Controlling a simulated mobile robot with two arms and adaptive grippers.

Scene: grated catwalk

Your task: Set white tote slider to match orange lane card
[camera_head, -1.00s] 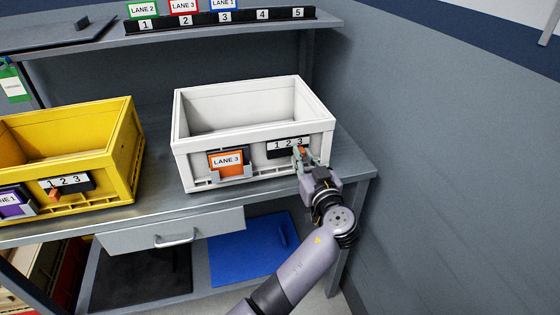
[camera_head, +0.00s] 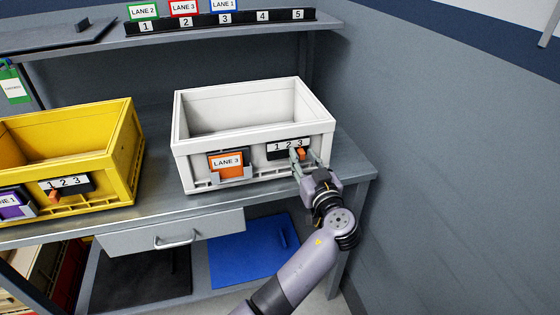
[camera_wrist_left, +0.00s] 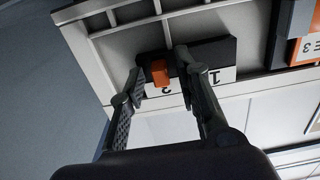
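The white tote (camera_head: 190,150) stands on the workbench. Its front carries an orange lane card (camera_head: 226,164) reading LANE 3 and a black slider panel (camera_head: 274,154) marked 1 2 3. The panel's orange slider knob (camera_head: 302,154) sits at the right end, by the 3. My left gripper (camera_head: 306,160) is open at the panel, a finger on each side of the knob. In the left wrist view, the knob (camera_wrist_left: 160,73) stands between the spread fingers, with gaps on both sides. One finger partly hides the panel's numbers there. My right gripper is not in view.
A yellow tote (camera_head: 125,150) with a purple LANE 1 card (camera_head: 11,203) and its own slider stands at left. A shelf behind holds a numbered rack (camera_head: 220,22) with lane cards. A drawer (camera_head: 172,232) is below the bench edge. A grey wall (camera_head: 450,160) rises at right.

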